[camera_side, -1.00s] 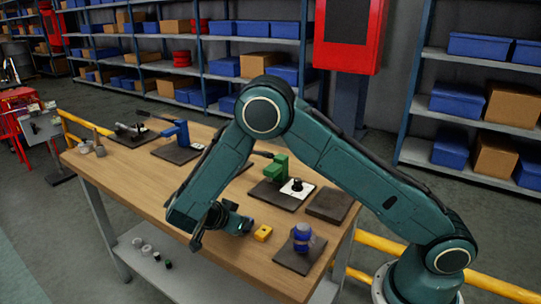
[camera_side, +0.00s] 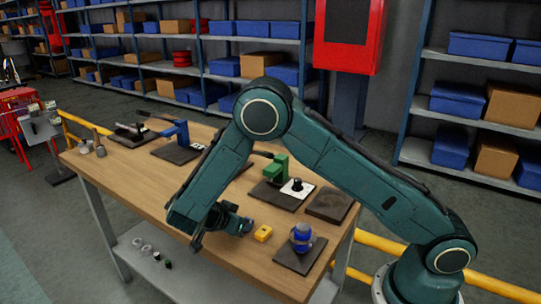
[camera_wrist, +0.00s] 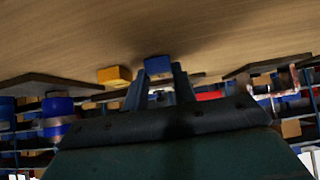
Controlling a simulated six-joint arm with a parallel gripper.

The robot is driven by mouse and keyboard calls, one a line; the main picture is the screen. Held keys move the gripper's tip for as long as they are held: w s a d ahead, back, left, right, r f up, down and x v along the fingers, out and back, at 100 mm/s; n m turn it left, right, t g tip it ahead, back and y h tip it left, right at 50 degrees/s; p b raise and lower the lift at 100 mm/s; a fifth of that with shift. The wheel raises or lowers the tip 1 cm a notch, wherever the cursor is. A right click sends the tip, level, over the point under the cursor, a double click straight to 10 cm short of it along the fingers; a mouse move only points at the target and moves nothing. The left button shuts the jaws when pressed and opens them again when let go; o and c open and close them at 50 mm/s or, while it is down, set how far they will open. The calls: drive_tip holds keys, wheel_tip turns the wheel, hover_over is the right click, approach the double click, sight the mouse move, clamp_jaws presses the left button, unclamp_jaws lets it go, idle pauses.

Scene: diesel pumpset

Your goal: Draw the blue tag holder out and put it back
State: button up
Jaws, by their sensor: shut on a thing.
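The blue tag holder (camera_wrist: 158,65) is a small blue block between my fingertips in the wrist view. My gripper (camera_wrist: 159,78) is shut on it. In the side view my gripper (camera_side: 247,225) is low over the front part of the wooden table, pointing right. Only a small bluish bit of the holder shows there at the fingertips. A yellow block (camera_side: 263,233) sits on the table just right of the fingertips. It also shows in the wrist view (camera_wrist: 114,75), left of the holder with a gap between them. Whether the holder touches the table is unclear.
A blue round part (camera_side: 301,238) stands on a dark plate (camera_side: 291,262) to the right. A green fixture (camera_side: 277,167) with a white plate and a bare dark plate (camera_side: 329,205) are behind. A blue fixture (camera_side: 184,135) stands at the far left. The table's front edge is close.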

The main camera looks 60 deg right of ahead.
idle(0.3)
drive_tip(key=o, duration=0.8)
drive_tip(key=shift+o, duration=0.2)
drive_tip(key=shift+v, duration=2.5)
drive_tip(key=shift+r, duration=0.15)
wheel_tip(320, 180, up, 8)
